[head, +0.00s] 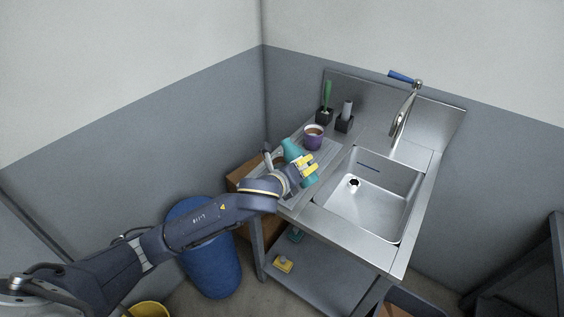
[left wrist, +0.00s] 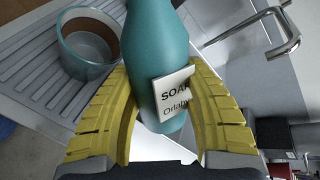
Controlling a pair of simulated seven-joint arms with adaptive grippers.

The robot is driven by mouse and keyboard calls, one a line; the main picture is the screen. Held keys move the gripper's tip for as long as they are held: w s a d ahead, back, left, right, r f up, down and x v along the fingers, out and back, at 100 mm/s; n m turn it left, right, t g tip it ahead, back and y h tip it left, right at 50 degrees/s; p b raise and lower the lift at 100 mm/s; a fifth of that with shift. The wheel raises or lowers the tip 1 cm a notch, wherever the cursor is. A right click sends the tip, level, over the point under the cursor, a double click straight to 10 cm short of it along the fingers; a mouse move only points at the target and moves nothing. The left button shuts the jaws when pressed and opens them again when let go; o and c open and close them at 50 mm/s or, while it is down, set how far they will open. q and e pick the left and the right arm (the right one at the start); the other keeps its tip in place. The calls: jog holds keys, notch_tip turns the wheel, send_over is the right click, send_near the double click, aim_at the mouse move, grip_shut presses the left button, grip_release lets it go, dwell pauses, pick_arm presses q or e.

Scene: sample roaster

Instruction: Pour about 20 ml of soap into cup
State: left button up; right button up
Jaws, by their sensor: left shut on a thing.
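A teal soap bottle with a white label reading "SOAP" (left wrist: 152,50) is between the yellow fingers of my left gripper (left wrist: 160,125). The gripper is shut on it. In the head view the bottle (head: 291,149) shows beside my left gripper (head: 305,168), over the left side of the sink counter. A cup with a pale rim and brownish inside (left wrist: 68,48) stands on the ribbed drainboard, beside the bottle in the left wrist view. In the head view a purple cup (head: 313,142) stands behind the gripper. I cannot tell whether the bottle is tilted. My right gripper is not in view.
The sink basin (head: 372,203) lies right of the gripper, with a blue-handled tap (head: 403,110) behind it. Dark holders with a green-handled brush (head: 326,97) and a grey-handled tool (head: 346,112) stand at the back. A blue bin (head: 212,262) stands at front left.

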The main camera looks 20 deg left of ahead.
pick_arm(q)
jog(key=shift+s+d+f+n+g+h+p, duration=0.1)
jog(key=shift+s+d+n+g+h+p, duration=0.1)
jog(key=shift+n+g+h+p, duration=0.3)
jog(key=shift+s+d+f+n+g+h+p, duration=0.1)
jog(key=shift+d+n+g+h+p, duration=0.15)
jog(key=shift+n, duration=0.35)
dwell(4.2)
jog(key=shift+r+n+g+h+p, duration=0.3)
jog(key=shift+r+n+h, duration=0.15)
jog(key=shift+r, duration=0.3)
dwell(1.9)
